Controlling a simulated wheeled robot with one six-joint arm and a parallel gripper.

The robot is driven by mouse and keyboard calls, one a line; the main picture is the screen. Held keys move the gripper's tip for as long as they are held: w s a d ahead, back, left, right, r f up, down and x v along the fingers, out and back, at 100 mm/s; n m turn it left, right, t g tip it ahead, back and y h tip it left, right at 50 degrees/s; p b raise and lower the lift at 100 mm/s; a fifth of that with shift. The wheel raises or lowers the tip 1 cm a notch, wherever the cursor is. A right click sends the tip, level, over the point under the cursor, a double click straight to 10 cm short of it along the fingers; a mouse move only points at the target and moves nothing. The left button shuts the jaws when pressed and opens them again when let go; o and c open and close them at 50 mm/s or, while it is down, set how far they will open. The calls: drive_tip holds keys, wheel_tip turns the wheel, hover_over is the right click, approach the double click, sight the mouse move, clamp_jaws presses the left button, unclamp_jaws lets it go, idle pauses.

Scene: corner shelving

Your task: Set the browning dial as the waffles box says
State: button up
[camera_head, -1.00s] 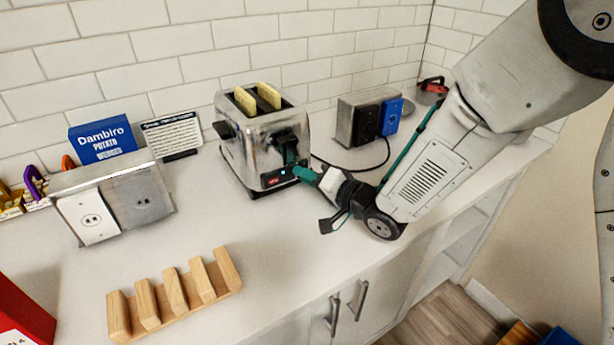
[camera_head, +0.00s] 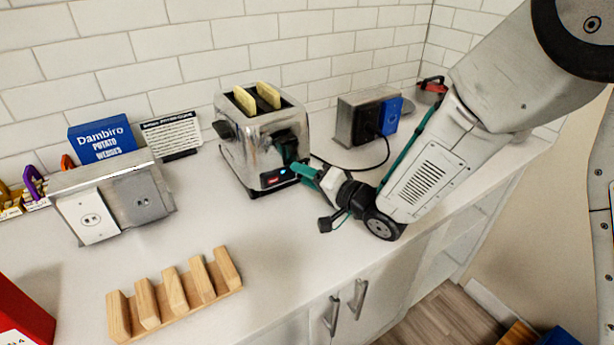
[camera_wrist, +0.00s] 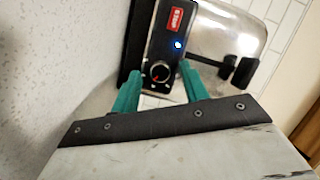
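The chrome toaster (camera_head: 238,160) stands on the counter with two yellowish slices (camera_head: 268,95) in its slots. In the wrist view its dark control panel shows a round browning dial (camera_wrist: 160,72) with a red mark, a lit blue light (camera_wrist: 178,44) and a red STOP button (camera_wrist: 177,19). My gripper (camera_head: 300,167) is at the toaster's front panel. In the wrist view its teal fingers (camera_wrist: 159,80) are apart, one on each side of the dial's lower area; contact cannot be told. The dial is hidden in the head view. I cannot identify a waffles box.
A blue potato wedges box (camera_head: 102,140) and a printed card (camera_head: 172,135) stand by the wall. A metal outlet box (camera_head: 137,195) is left of the toaster, another (camera_head: 350,118) right. A wooden rack (camera_head: 175,300) and red box (camera_head: 22,315) are in front.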

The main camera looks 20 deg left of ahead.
drive_tip(key=v, duration=0.7)
drive_tip(key=shift+s+d, duration=0.25)
drive_tip(key=shift+d, duration=0.1)
drive_tip(key=shift+c, duration=0.2)
